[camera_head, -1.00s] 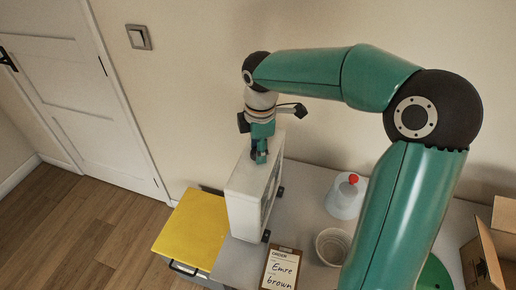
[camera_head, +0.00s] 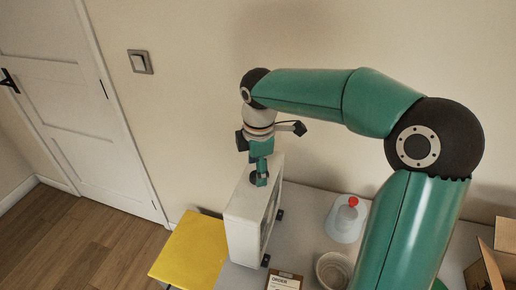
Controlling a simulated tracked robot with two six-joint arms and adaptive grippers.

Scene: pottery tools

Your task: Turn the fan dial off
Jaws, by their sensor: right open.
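The fan (camera_head: 243,220) is a white box-shaped unit standing upright on the grey table, with its narrow top and one long side showing. My right gripper (camera_head: 261,181) points down at the far part of the fan's top. It is open, and its fingertips are at or just above the top surface; I cannot tell whether they touch. The dial cannot be made out; the gripper may cover it. My left gripper is not in view.
A clear container with a red cap (camera_head: 346,218), a pale cup (camera_head: 332,270) and an order card (camera_head: 285,281) are on the table (camera_head: 300,225). An open cardboard box (camera_head: 490,262) is at right.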

